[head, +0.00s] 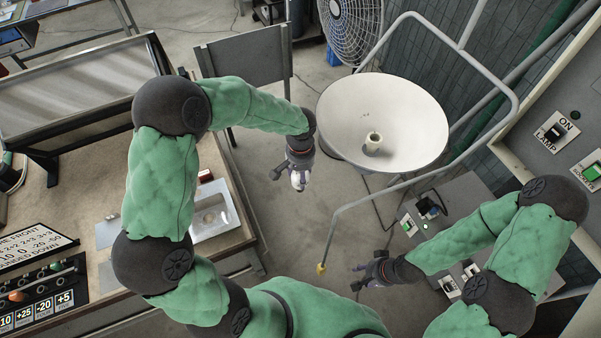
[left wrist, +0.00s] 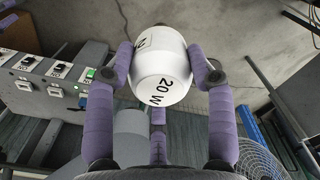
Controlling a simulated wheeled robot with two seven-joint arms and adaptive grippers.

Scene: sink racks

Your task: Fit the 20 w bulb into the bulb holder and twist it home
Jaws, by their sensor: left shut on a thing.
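My left gripper (head: 298,182) is shut on the white 20 w bulb (left wrist: 160,68), which is marked "20 W" in the left wrist view. Its two purple fingers press the bulb from both sides. In the head view only a small pale part of the bulb shows below the gripper, and its base cannot be made out. The bulb holder (head: 373,143) is a small cream cylinder with an open top, standing in the wide white dish (head: 345,105). The left gripper is left of and apart from the dish. My right gripper (head: 356,277) looks open and empty, below the dish.
A metal tube frame (head: 513,98) runs around the dish's right side. A fan (head: 352,25) and a chair (head: 245,72) stand behind. A workbench (head: 225,238) lies left. Switch boxes (head: 440,225) and a lamp switch (head: 555,132) are at the right. Floor is clear between bench and dish.

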